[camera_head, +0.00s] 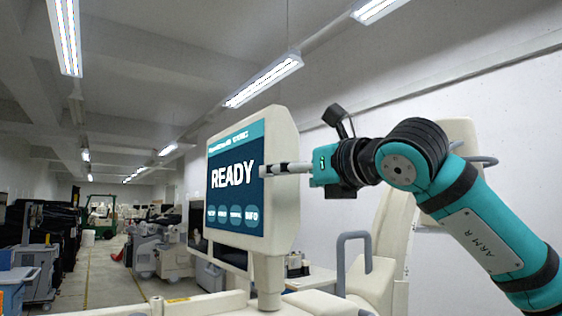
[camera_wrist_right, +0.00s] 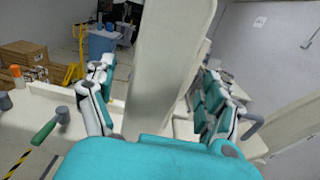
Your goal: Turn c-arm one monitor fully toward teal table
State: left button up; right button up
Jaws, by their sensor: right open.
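The c-arm monitor (camera_head: 235,178) stands upright on a cream post, its dark blue screen reading "READY" and facing left and toward me. My right gripper (camera_head: 268,169) reaches in from the right at mid-height of the monitor's right side. In the right wrist view, the open fingers of my right gripper (camera_wrist_right: 160,95) stand on either side of the cream monitor housing (camera_wrist_right: 162,60), with gaps on both sides. Whether a finger touches it cannot be told. My left gripper is not in view. I cannot clearly identify a teal table.
A blue-topped cart (camera_head: 15,278) stands at the lower left. Other cream machines (camera_head: 165,245) line the aisle, with a green forklift (camera_head: 101,215) far back. A grey handle (camera_head: 353,262) and cream unit stand below my right arm. The right wrist view shows cardboard boxes (camera_wrist_right: 22,57).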

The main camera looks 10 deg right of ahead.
jog(key=p+x, duration=0.1)
jog(key=x, duration=0.3)
jog(key=shift+w, duration=0.1)
jog(key=shift+c, duration=0.3)
jog(key=c, duration=1.6)
